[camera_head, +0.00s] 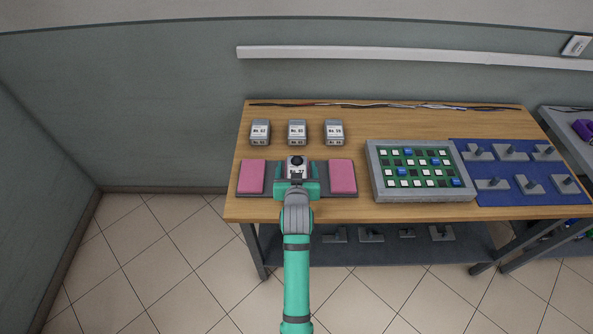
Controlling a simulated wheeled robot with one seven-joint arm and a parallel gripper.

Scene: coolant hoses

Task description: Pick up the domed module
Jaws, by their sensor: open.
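The module with a dark dome on top (296,160) and a pale numbered label stands on a dark tray (313,164) between two pink pads. My gripper (296,178) is right at its near side, seen from behind. It is open.
Three grey modules with white labels stand in a row behind the tray: left (260,132), middle (297,132) and right (334,132). A grey-framed green board (373,172) and a blue mat (516,200) with several grey pieces lie right. Cables (385,105) run along the back edge.

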